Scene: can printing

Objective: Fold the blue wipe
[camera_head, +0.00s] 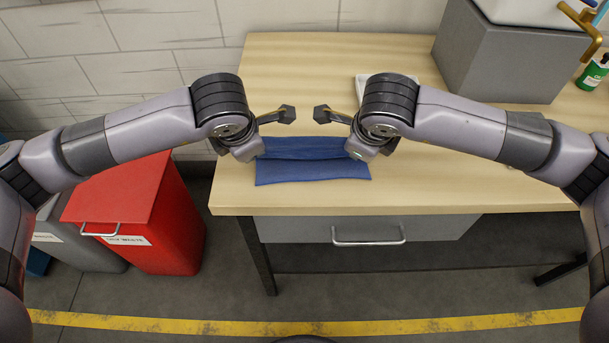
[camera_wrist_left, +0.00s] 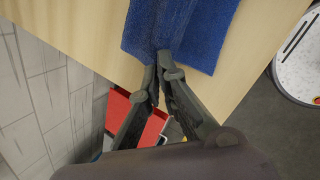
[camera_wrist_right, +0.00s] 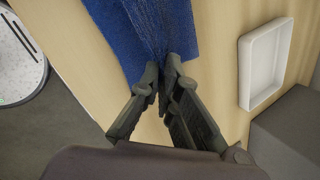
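The blue wipe (camera_head: 311,171) lies near the front edge of the light wooden table, with a crease running across it from left to right. In the left wrist view my left gripper (camera_wrist_left: 166,68) is shut on one end of the wipe (camera_wrist_left: 205,35), the cloth pinched at its tips. In the right wrist view my right gripper (camera_wrist_right: 162,70) is shut on the opposite end of the wipe (camera_wrist_right: 115,25) in the same way. In the head view the fingertips are mostly hidden behind the wrists.
A white tray (camera_wrist_right: 266,63) lies on the table beyond my right gripper; it is partly hidden in the head view. A grey box (camera_head: 505,55) and a green bottle (camera_head: 592,74) stand at the back right. A red bin (camera_head: 150,222) stands on the floor left of the table.

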